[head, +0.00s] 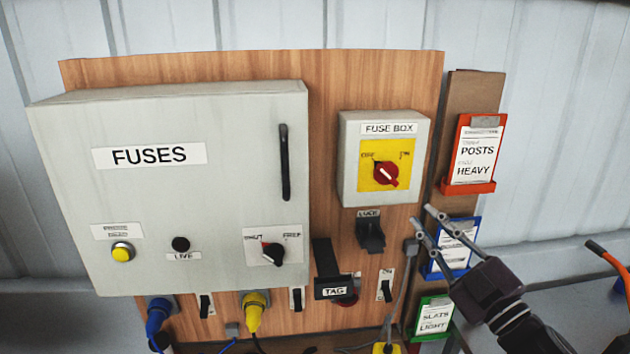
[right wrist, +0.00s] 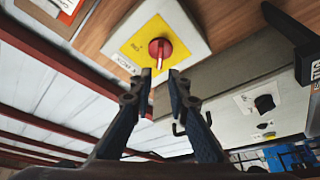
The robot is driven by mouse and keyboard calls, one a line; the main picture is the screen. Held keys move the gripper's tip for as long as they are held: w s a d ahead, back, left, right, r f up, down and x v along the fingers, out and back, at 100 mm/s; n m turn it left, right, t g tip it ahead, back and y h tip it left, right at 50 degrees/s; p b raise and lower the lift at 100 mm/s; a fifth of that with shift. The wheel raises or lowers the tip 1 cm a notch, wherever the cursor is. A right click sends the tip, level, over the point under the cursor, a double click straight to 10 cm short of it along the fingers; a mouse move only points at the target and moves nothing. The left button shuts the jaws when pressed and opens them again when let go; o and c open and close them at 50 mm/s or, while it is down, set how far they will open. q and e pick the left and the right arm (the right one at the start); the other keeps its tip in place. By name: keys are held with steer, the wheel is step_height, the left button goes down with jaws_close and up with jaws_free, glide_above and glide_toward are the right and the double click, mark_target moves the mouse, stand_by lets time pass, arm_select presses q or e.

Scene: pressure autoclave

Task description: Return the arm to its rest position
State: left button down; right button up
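My right gripper (head: 423,221) is in front of the board's right side, below and right of the fuse box (head: 348,160), its fingers pointing up and left. In the right wrist view its two fingertips (right wrist: 160,78) are apart with nothing between them. The fuse box's red rotary knob (head: 386,173) on a yellow plate also shows in that view (right wrist: 160,49), beyond the fingertips. The gripper appears apart from the knob. My left gripper is not in view.
A large grey fuses cabinet (head: 200,220) with a black handle (head: 284,162) fills the left. Clipboards, red (head: 474,153), blue (head: 452,248) and green (head: 432,318), hang at the right near my gripper. A black tag lever (head: 326,262) sticks out below. Cables hang at the bottom.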

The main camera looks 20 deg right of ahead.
steer(key=s+a+f+m+g+h, duration=0.1)
steer(key=s+f+m+g+h, duration=0.25)
steer(key=f, duration=0.95)
steer(key=s+a+f+m+g+h, duration=0.15)
steer(key=f+m+g, duration=0.35)
steer(key=f, duration=0.8)
steer(key=s+a+f+g+y, duration=0.4)
steer(key=s+a+f+g, duration=0.5)
steer(key=s+a+f, duration=0.55)
steer(key=s+f+g+b, duration=0.15)
steer(key=f+b, duration=0.25)
steer(key=f, duration=1.3)
steer(key=s+f+b, duration=0.3)
steer(key=f+b, duration=0.1)
steer(key=f, duration=1.3)
steer(key=s+d+f+b, duration=0.1)
steer(key=s+f+b, duration=0.2)
steer(key=s+f, duration=0.5)
steer(key=s+d+f+g+b, duration=0.1)
steer(key=s+f+b, duration=0.2)
steer(key=s+f, duration=0.5)
step_height(320, 180, down, 5)
steer(key=shift+f+n, duration=0.15)
steer(key=shift+n, duration=0.2)
